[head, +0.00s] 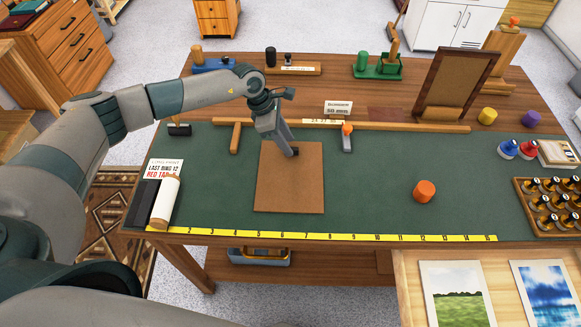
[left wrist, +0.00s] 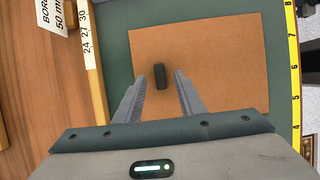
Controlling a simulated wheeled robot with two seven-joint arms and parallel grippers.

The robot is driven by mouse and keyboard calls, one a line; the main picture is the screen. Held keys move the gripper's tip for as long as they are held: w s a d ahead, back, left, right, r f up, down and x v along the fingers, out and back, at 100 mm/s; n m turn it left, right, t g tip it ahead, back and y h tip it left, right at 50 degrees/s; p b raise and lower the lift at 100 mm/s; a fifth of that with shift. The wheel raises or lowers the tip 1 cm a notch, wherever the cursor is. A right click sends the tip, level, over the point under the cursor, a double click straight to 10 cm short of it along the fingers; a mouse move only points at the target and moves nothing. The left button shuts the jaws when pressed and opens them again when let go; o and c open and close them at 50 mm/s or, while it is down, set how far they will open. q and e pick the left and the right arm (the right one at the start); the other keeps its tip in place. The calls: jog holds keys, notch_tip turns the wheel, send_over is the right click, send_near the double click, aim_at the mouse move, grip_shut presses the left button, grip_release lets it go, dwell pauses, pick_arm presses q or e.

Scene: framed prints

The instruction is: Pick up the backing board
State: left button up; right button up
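The backing board (head: 288,185) is a flat brown square lying on the green mat, and it fills the middle of the left wrist view (left wrist: 225,60). A small black block (left wrist: 160,77) stands on it near one edge. My left gripper (head: 287,152) is over the board's far part, pointing down. In the left wrist view its two fingers (left wrist: 159,85) are apart, with the black block between them and gaps on both sides. Whether the fingertips are level with the block is hard to tell. My right gripper is not in view.
A yellow ruler (head: 320,236) runs along the mat's (head: 370,200) front edge. A wooden rail (head: 400,126) and an orange-handled tool (head: 347,138) lie beyond the board. An orange cylinder (head: 424,190) stands right; a white roll (head: 165,200) lies left. The mat right of the board is mostly clear.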

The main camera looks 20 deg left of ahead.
pick_arm(q)
jog(key=shift+x, duration=0.95)
grip_shut()
